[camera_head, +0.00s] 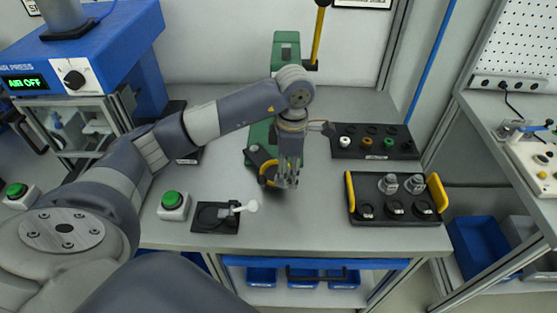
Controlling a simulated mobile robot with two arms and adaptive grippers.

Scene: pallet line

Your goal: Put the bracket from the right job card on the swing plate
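My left gripper (288,182) points down over the middle of the bench, in front of the green press. Its fingers look close together; whether they hold anything is too small to tell. A yellow curved part (267,174) on a dark holder shows beside the fingers, partly hidden by them. A black plate (208,224) with a round dark disc and a white-knobbed lever lies at the front left of the bench. I cannot tell which part is the swing plate. No bracket or job card can be made out clearly. My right gripper is not in view.
A black tray (346,149) with white, orange and green pieces stands at the back right. A black tray with yellow handles (351,190) holds metal parts at the front right. A green button (173,200) stands at the left. The bench middle front is clear.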

